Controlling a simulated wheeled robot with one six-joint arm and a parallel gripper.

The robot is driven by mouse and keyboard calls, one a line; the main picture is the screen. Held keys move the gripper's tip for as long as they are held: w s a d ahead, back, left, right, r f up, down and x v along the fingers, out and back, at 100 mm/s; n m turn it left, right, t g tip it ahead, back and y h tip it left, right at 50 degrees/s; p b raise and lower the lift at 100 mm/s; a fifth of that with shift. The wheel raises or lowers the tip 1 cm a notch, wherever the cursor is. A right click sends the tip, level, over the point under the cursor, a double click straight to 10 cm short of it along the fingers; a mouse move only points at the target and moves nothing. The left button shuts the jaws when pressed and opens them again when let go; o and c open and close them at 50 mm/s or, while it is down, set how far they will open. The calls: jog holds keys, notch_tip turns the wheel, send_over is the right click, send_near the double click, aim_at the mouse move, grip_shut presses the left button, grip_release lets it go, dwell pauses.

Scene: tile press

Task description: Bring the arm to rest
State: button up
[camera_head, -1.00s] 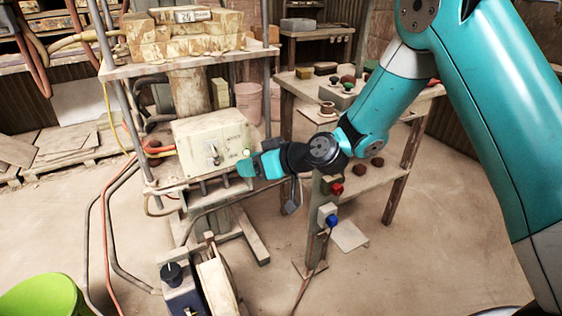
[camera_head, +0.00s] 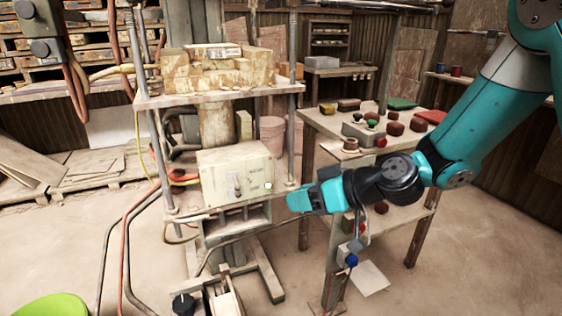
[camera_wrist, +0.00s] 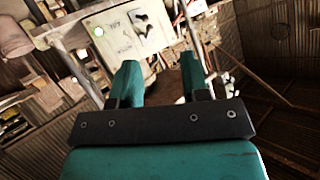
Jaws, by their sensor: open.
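My gripper (camera_head: 300,199) is at the end of my teal arm, in front of the press's lower right side in the head view. In the wrist view its two teal fingers (camera_wrist: 158,78) stand apart with nothing between them. The tile press (camera_head: 218,95) stands left of centre, with stacked blocks on its upper plate. Its pale control box (camera_head: 236,172) has a lever switch and a small pale round light. The box also shows beyond the fingers in the wrist view (camera_wrist: 125,38). The gripper appears apart from the box.
A wooden table (camera_head: 330,127) to the right holds a grey button box (camera_head: 363,133) and several reddish-brown lumps. Orange and grey hoses hang left of the press. A green bin (camera_head: 50,308) is at bottom left.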

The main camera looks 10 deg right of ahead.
jog(key=s+d+r+m+g+h, duration=0.1)
jog(key=s+d+r+g+h, duration=0.15)
jog(key=s, duration=0.95)
jog(key=s+d+r+m+g+h, duration=0.15)
jog(key=s+r+g+h, duration=0.25)
jog(key=s, duration=0.8)
notch_tip(320, 180, up, 13)
jog(key=p, duration=1.2)
jog(key=shift+f+n+p, duration=0.15)
jog(key=shift+n+p, duration=0.25)
jog(key=shift+n, duration=0.05)
jog(key=shift+d, duration=0.1)
